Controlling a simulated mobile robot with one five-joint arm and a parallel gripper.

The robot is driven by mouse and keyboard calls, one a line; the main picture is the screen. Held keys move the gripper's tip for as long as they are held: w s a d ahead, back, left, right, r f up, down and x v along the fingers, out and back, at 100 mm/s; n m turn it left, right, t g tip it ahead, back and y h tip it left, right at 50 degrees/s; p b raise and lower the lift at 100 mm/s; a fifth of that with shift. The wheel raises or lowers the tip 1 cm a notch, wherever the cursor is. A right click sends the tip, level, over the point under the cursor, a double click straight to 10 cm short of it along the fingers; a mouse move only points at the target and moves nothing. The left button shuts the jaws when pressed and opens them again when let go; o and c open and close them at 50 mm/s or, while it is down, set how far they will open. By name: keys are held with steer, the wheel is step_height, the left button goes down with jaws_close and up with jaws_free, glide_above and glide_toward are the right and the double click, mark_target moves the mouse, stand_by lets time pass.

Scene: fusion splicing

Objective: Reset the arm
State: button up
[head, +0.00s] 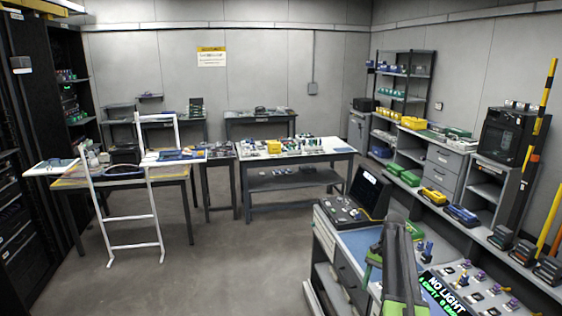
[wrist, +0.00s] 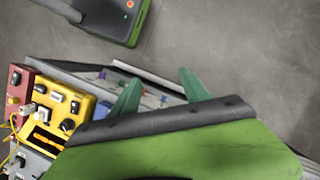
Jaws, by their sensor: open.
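My gripper (wrist: 160,90) shows in the wrist view with its two green fingers spread apart and nothing between them. Beyond the fingers is a grey bench edge with small coloured parts, partly hidden by the gripper body. In the head view my green and grey arm (head: 398,262) rises at the lower right, in front of the bench on that side. The fingertips cannot be made out clearly there.
A yellow device (wrist: 62,108) with sockets sits left of the gripper, beside a red one (wrist: 20,82). A display (head: 446,292) reading "NO LIGHT" lies right of my arm. A white ladder-like frame (head: 152,188) stands at left. The middle floor (head: 225,260) is clear.

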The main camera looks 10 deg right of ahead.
steer(key=a+f+n+h, duration=0.1)
steer(key=a+f+n, duration=0.15)
steer(key=a, duration=1.45)
steer(key=s+a+n+t+h+b, duration=0.1)
steer(key=s+a+n, duration=0.3)
steer(key=a, duration=0.4)
steer(key=s+a+f+n+t+h, duration=0.1)
steer(key=s+a+n, duration=0.3)
steer(key=a, duration=0.4)
steer(key=shift+s+n+b, duration=0.35)
steer(key=shift+b, duration=0.05)
steer(key=shift+f, duration=0.1)
steer(key=shift+c, duration=0.4)
